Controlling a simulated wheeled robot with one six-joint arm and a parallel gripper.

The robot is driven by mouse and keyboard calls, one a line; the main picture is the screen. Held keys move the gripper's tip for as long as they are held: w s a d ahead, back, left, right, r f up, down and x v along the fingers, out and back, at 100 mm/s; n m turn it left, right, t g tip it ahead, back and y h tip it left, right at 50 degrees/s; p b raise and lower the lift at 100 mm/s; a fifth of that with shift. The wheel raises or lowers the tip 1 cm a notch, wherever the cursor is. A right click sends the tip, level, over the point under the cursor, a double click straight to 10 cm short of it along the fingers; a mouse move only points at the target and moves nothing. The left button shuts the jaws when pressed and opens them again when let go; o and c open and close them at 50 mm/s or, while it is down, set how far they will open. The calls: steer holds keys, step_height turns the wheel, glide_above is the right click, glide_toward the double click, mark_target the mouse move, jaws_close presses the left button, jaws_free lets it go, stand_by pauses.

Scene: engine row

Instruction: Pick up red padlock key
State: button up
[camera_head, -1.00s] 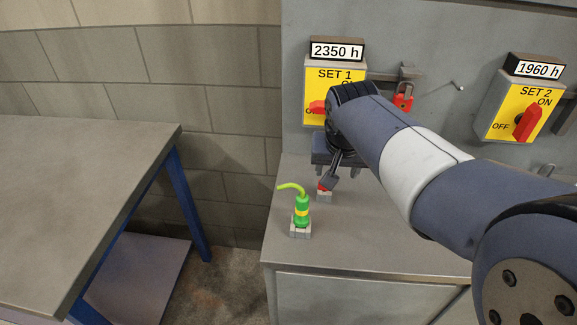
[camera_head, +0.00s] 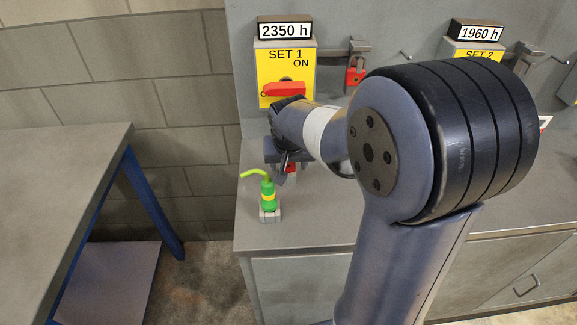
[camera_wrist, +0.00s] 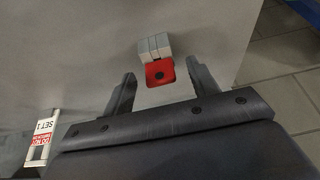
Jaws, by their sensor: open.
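The red padlock key (camera_wrist: 160,74) shows in the wrist view as a red head with a dark hole, standing in a small pale grey block (camera_wrist: 154,45). In the head view only a bit of its red (camera_head: 291,169) shows, partly hidden by my gripper (camera_head: 287,163). My gripper is open in the wrist view (camera_wrist: 159,75), with one finger on each side of the red head and a gap on both sides. Whether the fingers are level with the key's height, I cannot tell.
A workbench (camera_head: 60,170) stands left.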

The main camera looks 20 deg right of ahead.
steer(key=shift+w+f, duration=0.1)
steer(key=shift+f, duration=0.1)
steer(key=shift+c, duration=0.5)
steer(key=c, duration=0.9)
steer(key=shift+c, duration=0.2)
step_height(320, 180, up, 10)
